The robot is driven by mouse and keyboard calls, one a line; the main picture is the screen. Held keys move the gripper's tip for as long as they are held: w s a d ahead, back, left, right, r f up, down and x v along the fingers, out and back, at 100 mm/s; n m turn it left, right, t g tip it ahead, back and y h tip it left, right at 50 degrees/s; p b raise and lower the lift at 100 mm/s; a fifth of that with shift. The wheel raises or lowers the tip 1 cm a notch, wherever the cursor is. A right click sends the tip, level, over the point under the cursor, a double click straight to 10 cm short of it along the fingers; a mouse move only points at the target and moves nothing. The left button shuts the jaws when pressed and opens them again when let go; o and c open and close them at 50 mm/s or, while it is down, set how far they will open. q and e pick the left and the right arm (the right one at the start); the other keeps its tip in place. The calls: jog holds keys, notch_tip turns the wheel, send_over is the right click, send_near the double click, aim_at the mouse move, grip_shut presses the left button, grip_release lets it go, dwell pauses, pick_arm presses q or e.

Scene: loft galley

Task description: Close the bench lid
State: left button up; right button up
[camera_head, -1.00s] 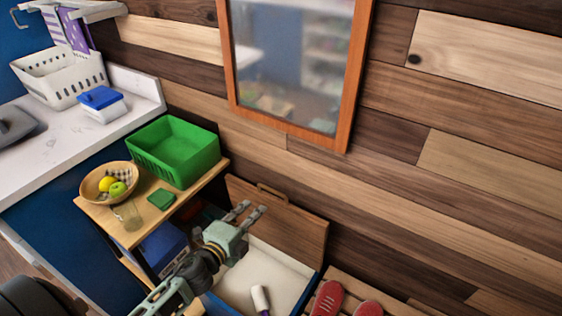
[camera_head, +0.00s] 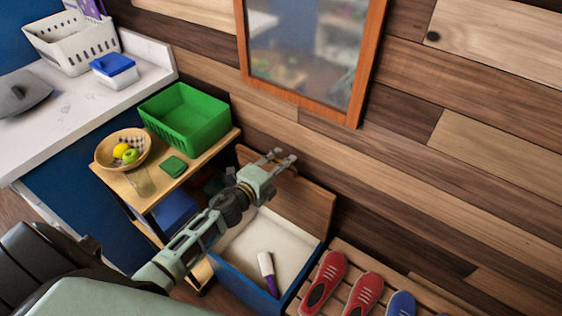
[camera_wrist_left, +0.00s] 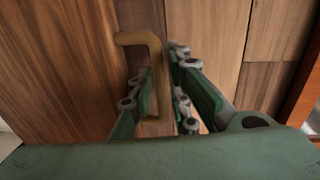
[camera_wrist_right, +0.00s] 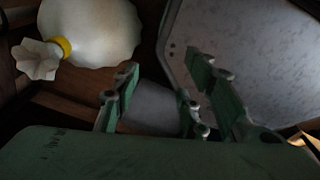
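The bench lid (camera_head: 312,205) is a wooden panel standing raised at the back of the bench (camera_head: 240,288), tilted toward the plank wall. The bench is a blue box with a pale interior, open at the top. My left gripper (camera_head: 285,156) is at the lid's upper edge, by its handle. In the left wrist view the brown handle (camera_wrist_left: 154,65) runs between the parted fingers of my left gripper (camera_wrist_left: 160,68); the left finger partly covers it. Firm contact cannot be told. My right gripper (camera_wrist_right: 162,68) shows only in its wrist view, open and empty.
A white bottle with a purple end (camera_head: 266,265) lies inside the bench. A slatted rack with red shoes (camera_head: 365,293) stands at its right. A shelf with a green crate (camera_head: 185,120) and a fruit bowl (camera_head: 105,160) stands left. A framed mirror (camera_head: 310,50) hangs above.

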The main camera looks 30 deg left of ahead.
pick_arm(q)
jog(key=shift+c, duration=0.5)
grip_shut()
jog(key=shift+f, duration=0.1)
